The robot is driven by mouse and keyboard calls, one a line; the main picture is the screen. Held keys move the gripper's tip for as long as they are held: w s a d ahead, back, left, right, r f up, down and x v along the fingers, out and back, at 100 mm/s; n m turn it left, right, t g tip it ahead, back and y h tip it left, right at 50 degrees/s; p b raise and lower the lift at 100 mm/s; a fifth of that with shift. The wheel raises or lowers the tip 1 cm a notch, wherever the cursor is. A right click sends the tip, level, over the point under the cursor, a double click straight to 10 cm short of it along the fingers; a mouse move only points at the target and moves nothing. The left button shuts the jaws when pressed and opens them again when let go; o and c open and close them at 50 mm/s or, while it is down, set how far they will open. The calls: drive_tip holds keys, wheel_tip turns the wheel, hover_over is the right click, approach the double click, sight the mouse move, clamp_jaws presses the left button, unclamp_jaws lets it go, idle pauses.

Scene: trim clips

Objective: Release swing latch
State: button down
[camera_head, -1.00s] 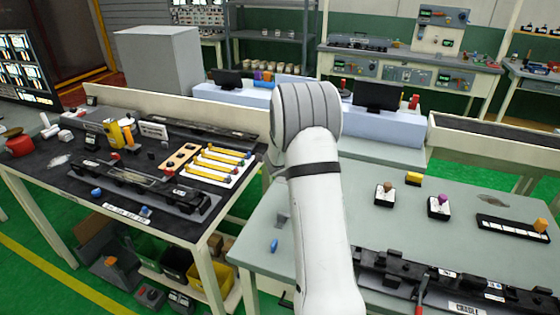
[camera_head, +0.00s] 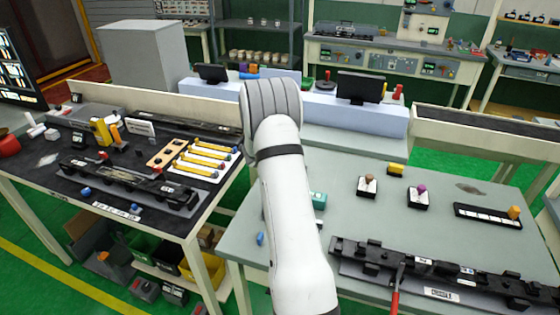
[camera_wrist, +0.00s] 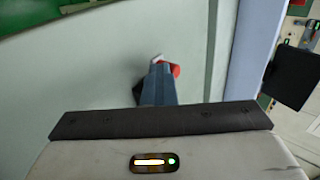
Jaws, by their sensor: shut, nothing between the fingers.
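My gripper (camera_wrist: 158,72) shows in the wrist view as narrow blue-grey fingers, closed together and pointing away over a pale surface. A red piece with a whitish tip (camera_wrist: 175,70) shows just beside and beyond the fingertips. A dark piece (camera_wrist: 138,92) is partly hidden at their left. I cannot tell whether the fingers touch either, or which is the swing latch. In the head view my white arm hides the gripper. A long black fixture (camera_head: 455,277) with a red-handled lever (camera_head: 395,300) lies along the near right of the grey-green table (camera_head: 420,235).
Small black stands with a brown knob (camera_head: 369,180) and a purple knob (camera_head: 421,190), a yellow block (camera_head: 395,169) and a teal block (camera_head: 319,200) stand on the table. A dark monitor (camera_head: 360,87) stands behind. Another workbench (camera_head: 60,185) with parts is at left.

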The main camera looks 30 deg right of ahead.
drive_tip(key=shift+d, duration=0.1)
drive_tip(key=shift+s+a+f, duration=0.1)
drive_tip(key=shift+s+a, duration=0.05)
drive_tip(key=shift+a, duration=0.15)
drive_tip(key=shift+s+a+b, duration=0.3)
drive_tip(key=shift+s+a, duration=0.05)
drive_tip(key=shift+a, duration=0.25)
drive_tip(key=shift+s+a+b, duration=0.25)
drive_tip(key=shift+s+a, duration=0.05)
drive_tip(key=shift+a, duration=0.3)
drive_tip(key=v, duration=1)
drive_tip(key=shift+a, duration=0.55)
drive_tip(key=shift+w, duration=0.1)
